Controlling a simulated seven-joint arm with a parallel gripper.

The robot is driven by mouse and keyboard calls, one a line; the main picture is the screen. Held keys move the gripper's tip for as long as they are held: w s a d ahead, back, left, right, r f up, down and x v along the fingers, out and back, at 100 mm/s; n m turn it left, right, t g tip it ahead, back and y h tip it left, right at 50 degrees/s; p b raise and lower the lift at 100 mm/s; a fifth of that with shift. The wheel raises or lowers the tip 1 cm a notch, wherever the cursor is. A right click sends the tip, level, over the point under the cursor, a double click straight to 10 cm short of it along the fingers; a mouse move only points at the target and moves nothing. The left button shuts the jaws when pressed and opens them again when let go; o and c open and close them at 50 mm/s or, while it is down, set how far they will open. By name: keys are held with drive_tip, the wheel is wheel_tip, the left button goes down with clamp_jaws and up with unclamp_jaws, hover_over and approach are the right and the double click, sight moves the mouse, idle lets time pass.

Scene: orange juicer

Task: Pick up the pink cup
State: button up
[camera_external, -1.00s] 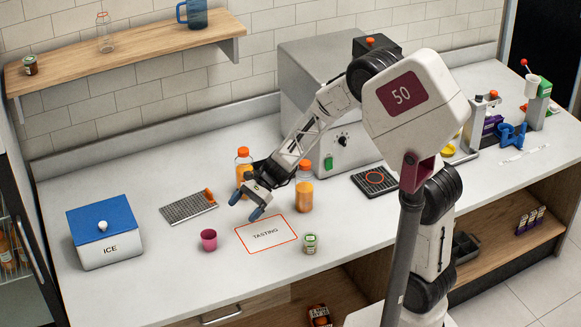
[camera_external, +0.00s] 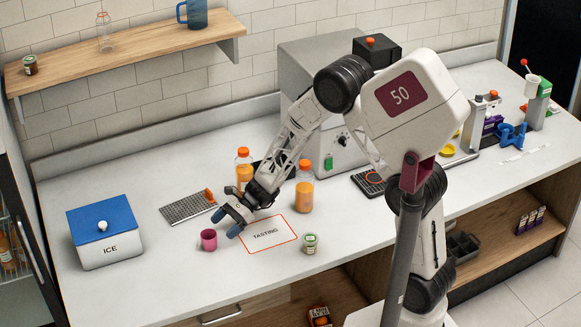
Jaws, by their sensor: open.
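The pink cup (camera_external: 208,240) stands upright on the white counter, left of the tasting card (camera_external: 268,234). My gripper (camera_external: 226,223) is open, with its blue fingertips just right of and above the cup. The fingers point down and left towards the cup. I cannot tell whether a fingertip touches it. Nothing is seen between the fingers.
Two orange juice bottles (camera_external: 304,188) stand beside my arm. A metal drip tray (camera_external: 188,208) lies behind the cup. The blue-lidded ice box (camera_external: 104,232) is to the left. A small green-labelled jar (camera_external: 310,243) stands right of the card. The counter before the cup is clear.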

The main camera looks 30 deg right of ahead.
sight(215, 234)
drive_tip(key=shift+x, duration=1.05)
drive_tip(key=shift+x, duration=2.6)
drive_tip(key=shift+s, duration=0.1)
drive_tip(key=shift+r, duration=0.1)
drive_tip(key=shift+c, duration=0.5)
drive_tip(key=c, duration=0.9)
